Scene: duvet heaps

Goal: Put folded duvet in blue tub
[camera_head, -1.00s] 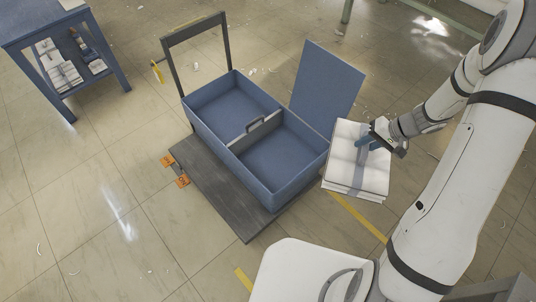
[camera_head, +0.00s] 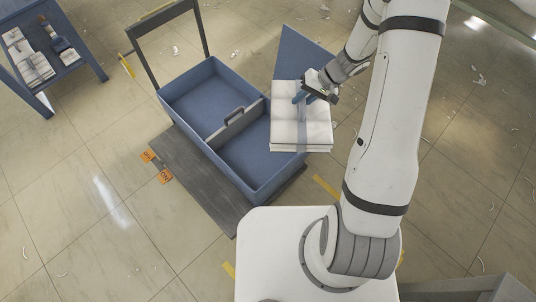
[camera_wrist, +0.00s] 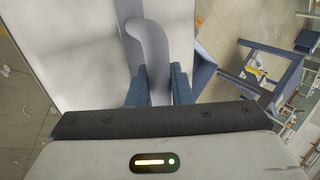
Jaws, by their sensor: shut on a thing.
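The folded duvet (camera_head: 287,131) is a white, layered square bundle with a grey-blue strap (camera_wrist: 150,45) around it. My gripper (camera_head: 305,97) is shut on the strap at the top of the bundle; the blue fingers (camera_wrist: 160,88) pinch it in the wrist view. The bundle hangs over the right part of the blue tub (camera_head: 190,88), hiding some of its right wall. The tub is open, with a grey divider and handle (camera_head: 235,124) across its middle. The visible parts of both compartments look empty.
The tub sits on a dark platform cart (camera_head: 185,160) with an upright push handle (camera_head: 166,44). Orange tags (camera_head: 164,176) lie at its left edge. A blue shelf table (camera_head: 75,65) stands at upper left. The tiled floor has scattered scraps.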

